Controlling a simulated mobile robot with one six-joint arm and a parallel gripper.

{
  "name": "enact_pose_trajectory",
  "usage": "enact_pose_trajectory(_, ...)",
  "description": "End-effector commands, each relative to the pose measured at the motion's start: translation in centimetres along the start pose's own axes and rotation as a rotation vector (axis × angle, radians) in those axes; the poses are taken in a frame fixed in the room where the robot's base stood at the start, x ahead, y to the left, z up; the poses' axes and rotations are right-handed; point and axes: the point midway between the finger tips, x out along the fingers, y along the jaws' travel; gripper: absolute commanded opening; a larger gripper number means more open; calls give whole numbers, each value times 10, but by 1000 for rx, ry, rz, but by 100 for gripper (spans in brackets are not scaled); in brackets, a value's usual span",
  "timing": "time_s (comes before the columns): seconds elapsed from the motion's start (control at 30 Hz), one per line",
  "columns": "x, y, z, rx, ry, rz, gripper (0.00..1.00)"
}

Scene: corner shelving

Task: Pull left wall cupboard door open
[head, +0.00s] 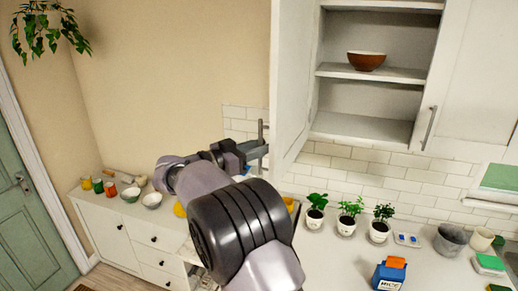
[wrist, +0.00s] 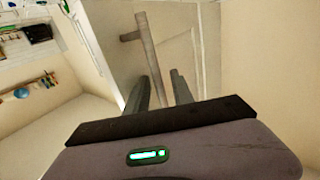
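The left wall cupboard door (head: 289,85) is white and stands swung out wide from its cupboard, so the shelves inside show. Its grey bar handle (head: 261,133) is on the door's outer face, near the free lower edge. My gripper (head: 258,151) is at the lower part of this handle. In the wrist view the handle (wrist: 147,50) runs down between my two fingers (wrist: 161,90). The fingers are apart, with a gap visible on the right of the bar; firm contact is not seen. My arm hides part of the counter.
A brown bowl (head: 366,61) sits on the cupboard shelf. The right cupboard door (head: 470,75) is shut. Several potted plants (head: 347,217) and a blue box (head: 389,274) stand on the counter below. Wall space left of the door is clear.

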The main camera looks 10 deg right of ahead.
Motion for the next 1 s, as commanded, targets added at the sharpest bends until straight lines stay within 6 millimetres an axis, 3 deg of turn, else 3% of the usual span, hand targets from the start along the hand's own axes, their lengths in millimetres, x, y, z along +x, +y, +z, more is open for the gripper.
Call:
enact_pose_trajectory(0.43, -1, 0, 3, -2, -4, -1, 32)
enact_pose_trajectory(0.57, -12, 0, 4, -1, -5, -2, 32)
enact_pose_trajectory(0.67, -33, -1, 5, -1, -5, -3, 32)
enact_pose_trajectory(1.0, -136, -1, 5, -1, -3, -4, 32)
